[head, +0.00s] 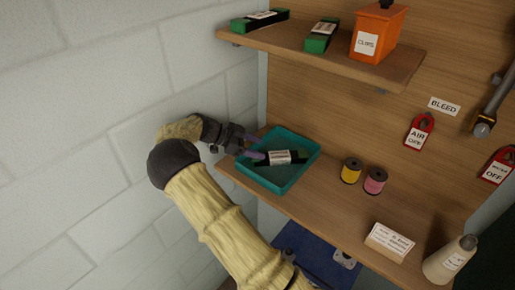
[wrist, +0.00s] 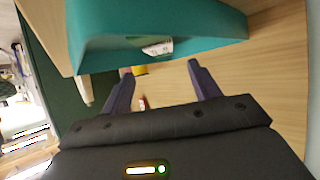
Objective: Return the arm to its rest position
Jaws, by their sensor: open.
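My arm reaches in from the bottom of the head view, in a cream sleeve with a dark joint. My gripper (head: 254,147) is at the left rim of a teal tray (head: 283,184) on the lower shelf. Its two purple fingers are apart with nothing between them, as the wrist view (wrist: 160,68) also shows. A dark item with a white label (head: 280,157) lies in the tray, just right of the fingertips and apparently not held. In the wrist view the tray wall (wrist: 160,22) fills the top. I cannot tell the fingers' exact height above the rim.
A yellow spool (head: 351,170) and a pink spool (head: 375,180) stand right of the tray. A labelled card (head: 389,242) and a pale cone (head: 450,261) are nearer. The upper shelf (head: 340,61) holds an orange clips box (head: 377,32). A block wall (head: 90,120) is at left.

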